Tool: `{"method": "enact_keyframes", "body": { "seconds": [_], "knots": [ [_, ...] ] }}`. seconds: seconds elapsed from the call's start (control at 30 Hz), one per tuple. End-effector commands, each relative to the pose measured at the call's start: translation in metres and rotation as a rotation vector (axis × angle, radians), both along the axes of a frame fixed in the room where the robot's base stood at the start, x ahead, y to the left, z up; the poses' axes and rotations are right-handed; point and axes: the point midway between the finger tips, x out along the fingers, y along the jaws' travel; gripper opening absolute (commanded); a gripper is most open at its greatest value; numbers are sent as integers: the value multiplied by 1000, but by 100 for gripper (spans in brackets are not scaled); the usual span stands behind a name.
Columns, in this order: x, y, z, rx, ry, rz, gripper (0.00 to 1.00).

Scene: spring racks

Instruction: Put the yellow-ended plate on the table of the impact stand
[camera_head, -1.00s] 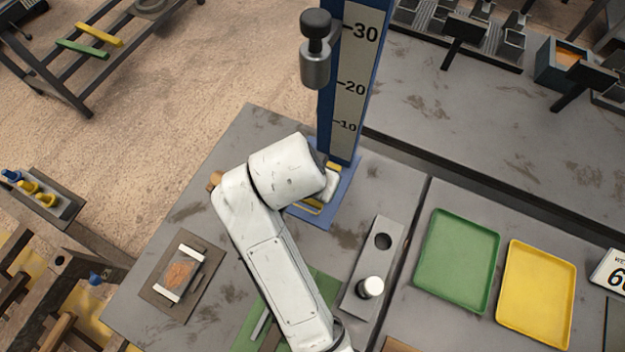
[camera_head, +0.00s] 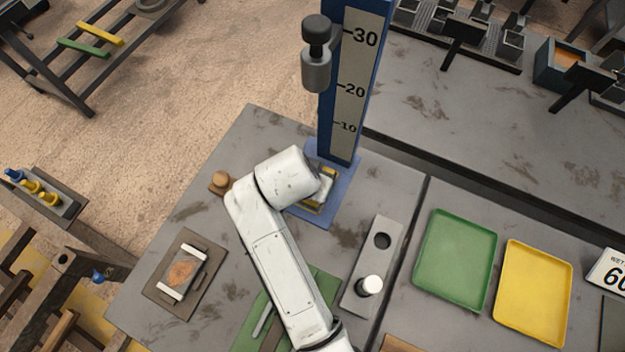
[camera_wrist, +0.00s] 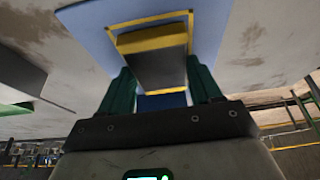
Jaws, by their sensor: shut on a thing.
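The yellow-ended plate (camera_wrist: 153,42) is a dark bar with a yellow end. In the wrist view it sits between the two green fingers of my gripper (camera_wrist: 159,68), which is shut on it. The plate is over the yellow-outlined table of the impact stand (camera_wrist: 113,26); I cannot tell whether it touches. In the head view the stand's blue base (camera_head: 345,193) is partly hidden by my arm, and only slivers of yellow show beside my wrist. The stand's tall scale column (camera_head: 349,90) rises behind, with a grey weight (camera_head: 316,70) hanging high on it.
A brown board with a clamped piece (camera_head: 183,273) is front left. A grey block with a hole and a white-topped peg (camera_head: 381,262) is at right, then green (camera_head: 456,262) and yellow (camera_head: 536,294) trays.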

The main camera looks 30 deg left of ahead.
Motion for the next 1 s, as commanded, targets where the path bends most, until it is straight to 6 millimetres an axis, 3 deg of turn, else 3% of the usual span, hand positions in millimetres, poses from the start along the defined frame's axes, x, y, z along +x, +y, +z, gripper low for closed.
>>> {"method": "enact_keyframes", "body": {
  "seconds": [0.03, 0.07, 0.3, 0.67, 1.0],
  "knots": [
    [1, 0, -1, 1, -3, -1, 0],
    [0, 0, -2, -1, 1, 0, 65],
    [0, 0, -2, -1, 1, 0, 88],
    [-2, 0, 5, 0, 0, 0, 89],
    [-25, -1, 63, 3, -3, 1, 89]
  ]
}}
